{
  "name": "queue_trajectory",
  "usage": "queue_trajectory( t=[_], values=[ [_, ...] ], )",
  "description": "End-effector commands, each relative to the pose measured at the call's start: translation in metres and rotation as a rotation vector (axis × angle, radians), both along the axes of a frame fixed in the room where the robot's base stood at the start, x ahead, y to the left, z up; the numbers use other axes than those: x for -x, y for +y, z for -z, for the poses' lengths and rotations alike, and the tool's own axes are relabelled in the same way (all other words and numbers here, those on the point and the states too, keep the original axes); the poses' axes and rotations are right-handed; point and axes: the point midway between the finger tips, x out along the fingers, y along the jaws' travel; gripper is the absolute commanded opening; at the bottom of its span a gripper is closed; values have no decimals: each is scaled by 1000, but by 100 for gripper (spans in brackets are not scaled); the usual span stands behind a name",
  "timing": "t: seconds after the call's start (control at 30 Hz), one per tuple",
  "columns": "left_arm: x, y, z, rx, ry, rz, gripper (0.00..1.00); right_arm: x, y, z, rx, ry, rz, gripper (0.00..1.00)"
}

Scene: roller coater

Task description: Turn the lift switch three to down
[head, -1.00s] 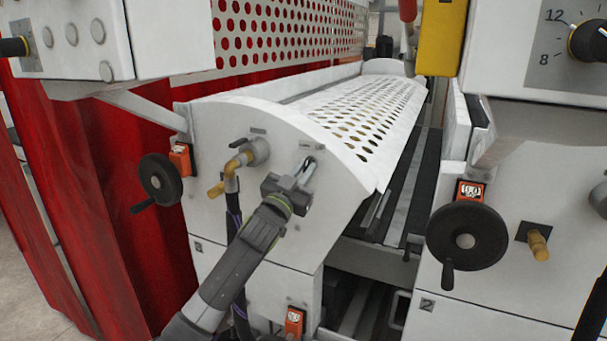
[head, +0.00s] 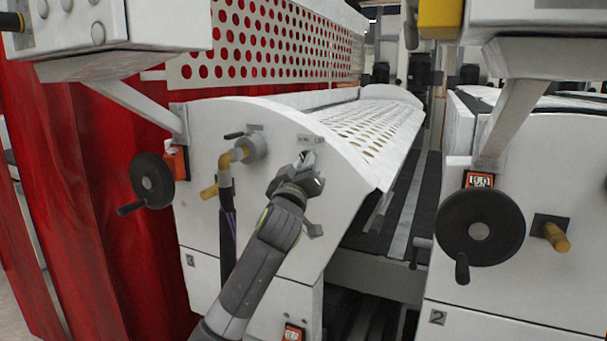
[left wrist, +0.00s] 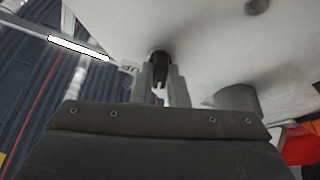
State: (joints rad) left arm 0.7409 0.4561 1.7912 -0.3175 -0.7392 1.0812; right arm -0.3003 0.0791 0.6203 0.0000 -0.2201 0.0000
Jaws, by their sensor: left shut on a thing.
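The lift switch (head: 308,157) is a small dark switch on the white end panel of the roller unit, partly hidden by my gripper. In the left wrist view the dark switch (left wrist: 158,57) stands between the two fingers, beside a label reading "UP". My left gripper (head: 308,168) reaches up to it from below and is shut on it. Its fingers also show in the left wrist view (left wrist: 161,86). Which way the switch points is hard to tell. My right gripper is not in view.
A yellow elbow fitting (head: 233,157) with a hose is left of the switch. A black handwheel (head: 152,182) is further left. Another handwheel (head: 479,228) and a brass-coloured knob (head: 556,236) are on the right unit. A dark gap separates the units.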

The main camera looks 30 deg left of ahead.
Motion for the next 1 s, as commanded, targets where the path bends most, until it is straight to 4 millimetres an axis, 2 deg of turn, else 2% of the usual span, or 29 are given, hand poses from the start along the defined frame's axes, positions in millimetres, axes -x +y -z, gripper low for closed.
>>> queue_trajectory(
  t=[0.3,0.7,0.73,0.83,0.9,1.0],
  values=[
    [-1,0,2,78,0,1,0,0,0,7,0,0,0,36],
    [-1,0,2,84,0,1,0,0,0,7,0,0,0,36],
    [-1,0,2,84,0,1,15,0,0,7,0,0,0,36],
    [0,0,1,83,-1,1,28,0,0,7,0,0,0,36],
    [0,0,1,82,-2,1,35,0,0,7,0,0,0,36],
    [0,0,1,82,-2,1,35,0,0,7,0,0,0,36]
  ],
)
